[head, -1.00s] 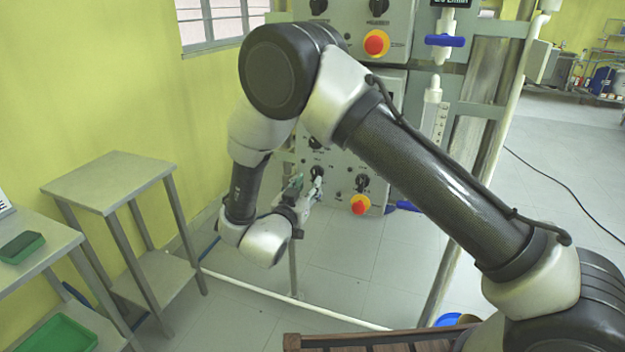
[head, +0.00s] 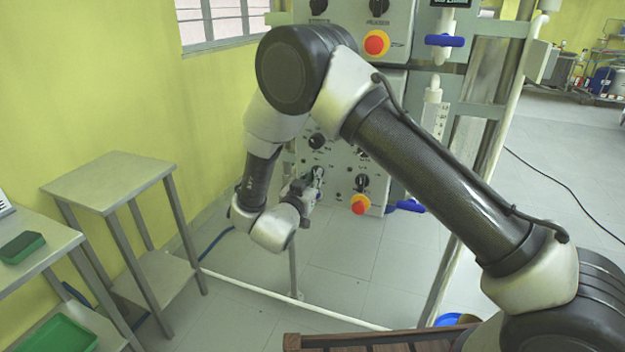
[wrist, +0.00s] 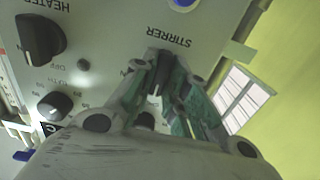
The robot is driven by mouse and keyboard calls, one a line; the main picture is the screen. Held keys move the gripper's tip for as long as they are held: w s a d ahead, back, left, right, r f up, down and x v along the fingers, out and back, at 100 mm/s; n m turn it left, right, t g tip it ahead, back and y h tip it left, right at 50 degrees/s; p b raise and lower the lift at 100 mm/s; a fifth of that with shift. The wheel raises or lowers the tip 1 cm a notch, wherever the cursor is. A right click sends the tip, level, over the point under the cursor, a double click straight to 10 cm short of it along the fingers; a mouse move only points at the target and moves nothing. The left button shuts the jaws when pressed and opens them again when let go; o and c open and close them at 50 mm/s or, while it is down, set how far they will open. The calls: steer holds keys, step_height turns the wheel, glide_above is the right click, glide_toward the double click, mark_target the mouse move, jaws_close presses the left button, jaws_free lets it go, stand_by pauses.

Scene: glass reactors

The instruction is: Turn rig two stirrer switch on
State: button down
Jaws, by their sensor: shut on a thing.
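In the wrist view, the black stirrer switch (wrist: 155,80) sits on a grey control panel (wrist: 105,45), beside the upside-down label "STIRRER". My gripper (wrist: 163,72) is shut on this knob, its green-padded fingers on either side of it and partly hiding it. In the head view, my gripper (head: 309,186) is at the lower panel (head: 338,160), left of a red and yellow stop button (head: 361,204). The rig's number does not show.
A black heater knob (wrist: 40,38) and a smaller knob (wrist: 55,106) are nearby on the panel. A black knob (head: 362,182) is above the stop button. A metal side table (head: 112,180) stands left, with open floor between it and the rig.

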steer(key=shift+m, duration=0.3)
steer(key=m, duration=1.1)
steer(key=shift+m, duration=0.3)
stand_by(0.5)
steer(key=c, duration=1.4)
jaws_free()
steer(key=v, duration=1.2)
